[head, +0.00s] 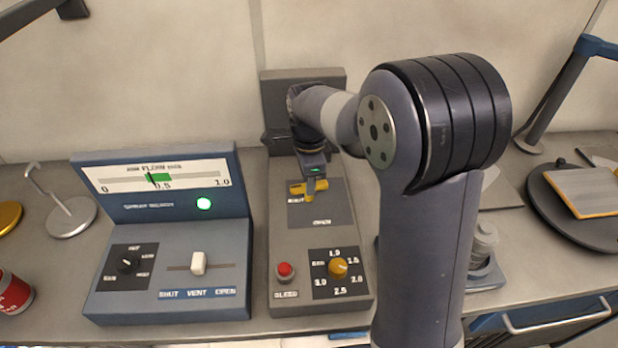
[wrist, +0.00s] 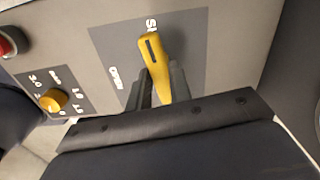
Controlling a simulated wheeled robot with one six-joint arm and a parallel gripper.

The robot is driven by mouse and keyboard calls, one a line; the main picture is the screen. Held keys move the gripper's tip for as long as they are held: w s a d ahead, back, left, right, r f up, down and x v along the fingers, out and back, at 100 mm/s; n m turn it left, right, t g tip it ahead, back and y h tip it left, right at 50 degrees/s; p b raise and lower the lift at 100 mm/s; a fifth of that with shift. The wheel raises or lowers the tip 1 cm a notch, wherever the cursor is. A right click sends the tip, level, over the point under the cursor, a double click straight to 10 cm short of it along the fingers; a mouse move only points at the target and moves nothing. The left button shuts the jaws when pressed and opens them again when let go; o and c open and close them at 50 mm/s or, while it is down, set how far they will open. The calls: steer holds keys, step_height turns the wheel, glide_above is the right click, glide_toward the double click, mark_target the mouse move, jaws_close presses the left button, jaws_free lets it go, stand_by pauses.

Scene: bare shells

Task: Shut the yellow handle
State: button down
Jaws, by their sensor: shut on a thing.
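The yellow handle (head: 299,190) sits on a dark plate of the grey control panel (head: 287,262), with the words SHUT and OPEN printed on the plate. In the wrist view the yellow handle (wrist: 153,62) stands between my fingers, its free end toward the SHUT word, which it partly covers. My gripper (head: 314,190) comes down on it from behind. In the wrist view my gripper (wrist: 162,84) has a finger on each side of the handle and is shut on it. Part of the handle is hidden by the fingers in the head view.
The panel also bears a red button (head: 285,271) and a yellow dial (head: 338,268). Left of it stands a blue-grey console (head: 170,240) with a white slider (head: 198,263), a gauge and a lit green lamp (head: 204,204). My arm blocks the view right of the panel.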

steer(key=shift+m, duration=0.7)
steer(key=c, duration=1.3)
jaws_free()
steer(key=shift+r, duration=0.1)
step_height(320, 180, up, 11)
steer(key=shift+f, duration=0.15)
